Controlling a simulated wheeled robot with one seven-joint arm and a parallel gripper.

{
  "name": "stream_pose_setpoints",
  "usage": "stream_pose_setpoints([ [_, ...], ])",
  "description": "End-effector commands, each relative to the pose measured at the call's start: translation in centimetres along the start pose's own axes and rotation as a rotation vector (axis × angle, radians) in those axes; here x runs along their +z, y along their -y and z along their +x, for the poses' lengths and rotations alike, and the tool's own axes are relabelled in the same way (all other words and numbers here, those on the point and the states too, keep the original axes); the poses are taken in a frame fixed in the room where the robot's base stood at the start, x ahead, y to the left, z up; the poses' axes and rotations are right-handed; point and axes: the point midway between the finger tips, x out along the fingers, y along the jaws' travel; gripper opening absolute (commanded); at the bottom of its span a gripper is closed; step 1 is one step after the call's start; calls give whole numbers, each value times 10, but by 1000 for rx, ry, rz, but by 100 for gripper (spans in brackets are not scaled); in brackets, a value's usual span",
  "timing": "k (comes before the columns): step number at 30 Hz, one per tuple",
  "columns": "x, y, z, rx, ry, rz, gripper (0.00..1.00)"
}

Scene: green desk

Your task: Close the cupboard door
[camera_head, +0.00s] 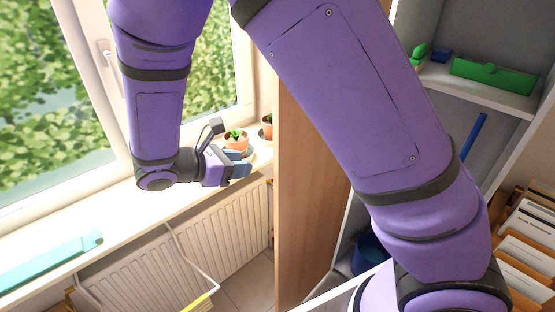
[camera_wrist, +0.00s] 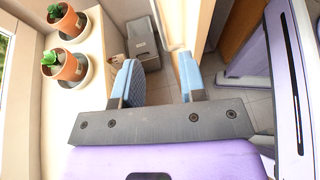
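The cupboard door (camera_head: 298,170) is a tall wooden panel standing open, left of the cupboard's shelves (camera_head: 487,90) in the head view. My gripper (camera_head: 240,168) is to the left of the door, beside the window sill. In the wrist view my gripper (camera_wrist: 160,84) has its two blue-padded fingers apart with nothing between them. A pale upright panel edge (camera_wrist: 205,28) shows just beyond the right finger; I cannot tell whether it is the door or whether they touch. My arm hides part of the cupboard opening and the door's upper right.
Potted plants (camera_wrist: 68,68) stand on the window sill (camera_head: 110,215) close to my gripper. A radiator (camera_head: 225,235) is below the sill. A grey box (camera_wrist: 145,45) stands on the floor. Card files (camera_head: 530,225) are at the right.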

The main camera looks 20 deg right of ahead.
Motion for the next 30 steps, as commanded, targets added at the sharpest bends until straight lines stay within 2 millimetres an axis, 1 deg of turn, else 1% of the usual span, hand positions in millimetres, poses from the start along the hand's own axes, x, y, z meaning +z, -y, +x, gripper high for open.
stream_pose_setpoints([
  [9, 0, 0, 55, -3, 1, -1, 38],
  [12, 0, 1, 71, -4, 1, -1, 38],
  [15, 0, 0, 83, -3, 0, 1, 38],
  [21, 0, 0, 96, -2, 0, 0, 38],
  [30, 0, 0, 98, -1, -1, 0, 38],
])
